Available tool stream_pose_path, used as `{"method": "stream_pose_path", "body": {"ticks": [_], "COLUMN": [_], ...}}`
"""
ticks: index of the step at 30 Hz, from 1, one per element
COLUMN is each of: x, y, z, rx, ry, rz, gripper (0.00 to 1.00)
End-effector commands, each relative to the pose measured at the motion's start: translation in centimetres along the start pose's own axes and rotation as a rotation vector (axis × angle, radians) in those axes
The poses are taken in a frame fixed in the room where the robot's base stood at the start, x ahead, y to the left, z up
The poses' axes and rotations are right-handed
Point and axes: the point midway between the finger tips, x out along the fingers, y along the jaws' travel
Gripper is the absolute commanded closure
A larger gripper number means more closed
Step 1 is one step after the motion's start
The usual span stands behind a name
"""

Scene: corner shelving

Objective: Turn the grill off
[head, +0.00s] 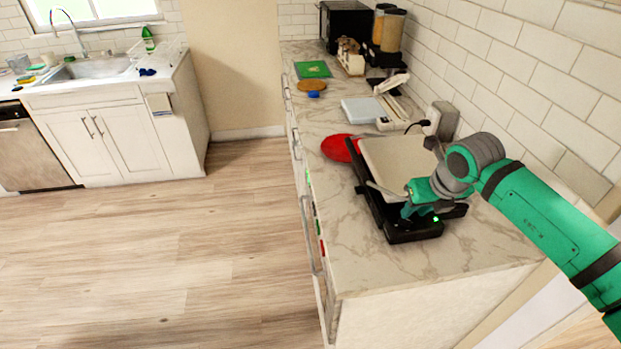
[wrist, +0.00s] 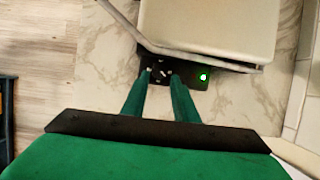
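The grill has a cream lid (head: 398,160) and a black base (head: 412,232), and stands on the marble counter. In the wrist view its lid (wrist: 210,25) fills the top, with a metal handle bar along the near edge. A green light (wrist: 203,77) glows on the front panel; it also shows in the head view (head: 436,219). My gripper (wrist: 161,75) is at the panel with its fingers apart, either side of a small dark control with white marks (wrist: 163,72). Contact with the control cannot be made out. The head view shows my gripper (head: 408,211) at the grill's front.
A red plate (head: 336,148) lies behind the grill. A white scale-like device (head: 362,111), a toaster-like box (head: 441,120) and a green board (head: 313,69) are farther back. A tiled wall runs along the right. The counter's near end and the floor are clear.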

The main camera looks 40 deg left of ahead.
Motion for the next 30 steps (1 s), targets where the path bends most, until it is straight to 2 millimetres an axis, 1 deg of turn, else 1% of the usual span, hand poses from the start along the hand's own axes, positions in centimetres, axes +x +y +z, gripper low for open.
{"method": "stream_pose_path", "body": {"ticks": [1,10,13,20,30], "x": [-1.0,-6.1,-5.4,-4.5,-4.2], "y": [-0.1,-0.1,1.6,5.4,11.0], "z": [0.0,0.0,0.4,1.5,3.0], "rx": [0.0,0.0,-0.001,-0.003,0.001], "ry": [-0.001,0.0,-0.022,-0.075,-0.161], "rz": [-0.002,-0.002,0.055,0.174,0.362], "gripper": [0.73,0.73,0.73,0.73,0.73]}}
